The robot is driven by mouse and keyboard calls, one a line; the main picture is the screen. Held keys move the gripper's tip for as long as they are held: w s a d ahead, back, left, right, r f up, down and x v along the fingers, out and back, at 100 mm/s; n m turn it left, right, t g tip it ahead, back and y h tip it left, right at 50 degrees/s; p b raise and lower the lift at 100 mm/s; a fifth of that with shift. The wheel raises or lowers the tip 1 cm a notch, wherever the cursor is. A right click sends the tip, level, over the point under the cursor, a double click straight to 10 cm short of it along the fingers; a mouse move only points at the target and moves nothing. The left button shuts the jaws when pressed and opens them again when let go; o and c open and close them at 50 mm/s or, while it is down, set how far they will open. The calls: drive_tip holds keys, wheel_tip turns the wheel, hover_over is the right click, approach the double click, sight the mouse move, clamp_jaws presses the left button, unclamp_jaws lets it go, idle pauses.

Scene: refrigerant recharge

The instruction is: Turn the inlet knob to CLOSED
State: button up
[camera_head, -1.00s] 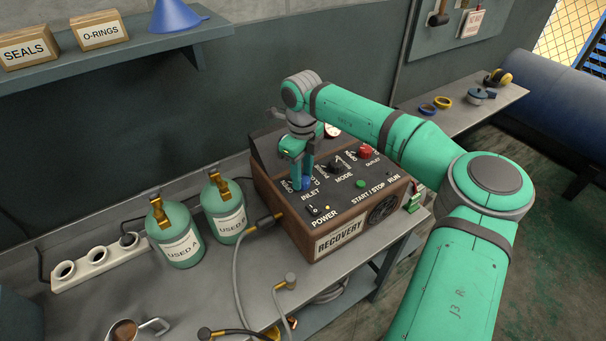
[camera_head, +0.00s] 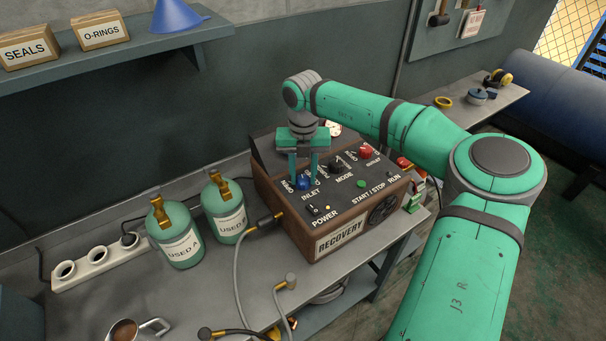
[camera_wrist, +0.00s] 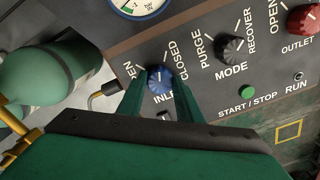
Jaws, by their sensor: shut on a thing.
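The blue inlet knob (camera_head: 303,183) sits on the sloped top panel of the recovery machine (camera_head: 340,236). In the wrist view the knob (camera_wrist: 159,77) shows between my two fingers, with the CLOSED label to its upper right and the partly hidden OPEN label to its left. A pale mark on the knob appears near its top; its exact pointing is hard to tell. My gripper (camera_head: 303,180) points down at the panel and is shut on the knob, one finger on each side. It also fills the lower wrist view (camera_wrist: 158,95).
The black mode knob (camera_head: 337,167), red outlet knob (camera_head: 365,152) and green start/stop button (camera_head: 361,184) are close by on the panel. A gauge (camera_head: 333,129) stands behind.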

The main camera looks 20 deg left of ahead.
sight(303, 179)
drive_tip(key=m, duration=0.4)
drive_tip(key=shift+m, duration=0.4)
idle(0.4)
drive_tip(key=o, duration=1)
drive_tip(key=shift+o, duration=0.2)
drive_tip(key=shift+r, duration=0.1)
wheel_tip(303, 179, up, 11)
drive_tip(key=shift+f, duration=0.25)
